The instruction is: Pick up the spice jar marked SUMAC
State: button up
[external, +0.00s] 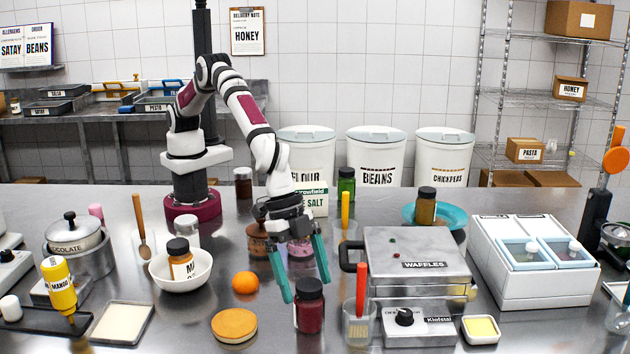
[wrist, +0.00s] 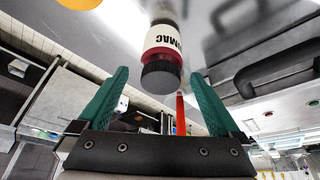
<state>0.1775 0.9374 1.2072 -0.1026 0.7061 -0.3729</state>
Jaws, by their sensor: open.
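The jar marked SUMAC shows in the wrist view (wrist: 163,45), with a black lid, a white label and dark red contents. In the external view a dark red jar with a black lid (external: 309,312), which appears to be the same one, stands upright on the counter; its label is not visible there. My gripper (external: 304,288) is open, its green fingers pointing down around the lid area. In the wrist view the jar appears between and beyond the fingertips (wrist: 160,76). I cannot tell whether either finger touches it.
A red-handled brush (external: 361,290) stands in a glass close to the jar's right. The waffle maker (external: 410,252) is further right. A round orange-brown disc (external: 234,325) and an orange (external: 245,282) lie left. A white bowl holding a jar (external: 181,283) is further left.

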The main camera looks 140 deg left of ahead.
aim_at(309, 306)
jog(key=x, duration=0.3)
jog(key=shift+r, duration=0.1)
grip_shut()
dwell(0.4)
